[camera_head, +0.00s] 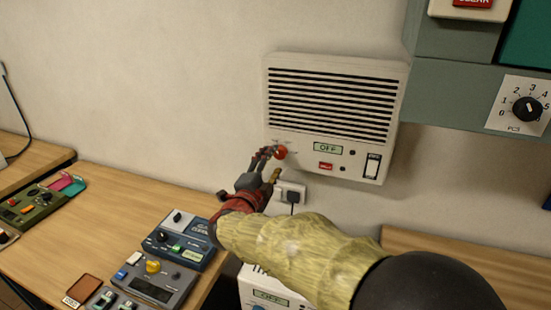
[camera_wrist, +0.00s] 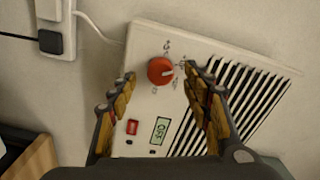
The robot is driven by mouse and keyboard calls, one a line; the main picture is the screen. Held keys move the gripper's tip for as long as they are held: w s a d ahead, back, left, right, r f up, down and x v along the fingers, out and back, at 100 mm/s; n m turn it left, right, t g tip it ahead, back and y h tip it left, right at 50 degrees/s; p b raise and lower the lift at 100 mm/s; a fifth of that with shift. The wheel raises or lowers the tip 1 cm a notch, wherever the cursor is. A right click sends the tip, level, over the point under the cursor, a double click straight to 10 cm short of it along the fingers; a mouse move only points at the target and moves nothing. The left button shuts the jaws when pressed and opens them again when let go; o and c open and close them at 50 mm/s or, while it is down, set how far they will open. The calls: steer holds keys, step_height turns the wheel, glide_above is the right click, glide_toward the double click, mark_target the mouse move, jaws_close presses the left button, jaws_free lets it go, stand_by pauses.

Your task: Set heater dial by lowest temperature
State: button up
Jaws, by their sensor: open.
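The white heater (camera_head: 335,65) hangs on the wall with a black-slatted grille. Its red dial (camera_head: 281,153) is at the lower left of its face, and the dial also shows in the wrist view (camera_wrist: 161,71) with a pale pointer mark and small markings around it that I cannot read. The heater's small green display (camera_head: 328,148) reads OFF. My gripper (camera_head: 268,152) is at the dial in the head view. In the wrist view my gripper (camera_wrist: 159,76) is open, with the dial between its fingertips; I cannot tell whether they touch it.
A wall socket with a plug (camera_head: 292,194) is just below. Several devices, including a blue-grey one (camera_head: 185,238), cover the desk at left. A numbered black knob (camera_head: 527,109) is at the right.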

steer(key=v, duration=0.8)
steer(key=shift+s+a, duration=0.1)
steer(key=shift+s, duration=0.05)
steer(key=s+a+f+n+g+y, duration=0.2)
steer(key=a+f+n+y, duration=0.35)
steer(key=a, duration=0.25)
steer(key=s+a+f+n+g+y, duration=0.2)
steer(key=a+f+n+y, duration=0.2)
steer(key=a+n+y, duration=0.3)
steer(key=s+f+n+g, duration=0.2)
steer(key=s+n+g, duration=0.15)
steer(key=s, duration=0.25)
steer(key=s+d+f+n+g+h, duration=0.25)
steer(key=s+d+n+g, duration=0.3)
steer(key=s+d, duration=1.2)
steer(key=s+d+r+m+t+h, duration=0.1)
steer(key=s+d+r, duration=0.1)
steer(key=d, duration=0.6)
steer(key=s+d+r+m+t+h+p, duration=0.1)
steer(key=s+d+r+h, duration=0.1)
steer(key=d+r, duration=0.3)
steer(key=d, duration=0.4)
steer(key=shift+p, duration=0.3)
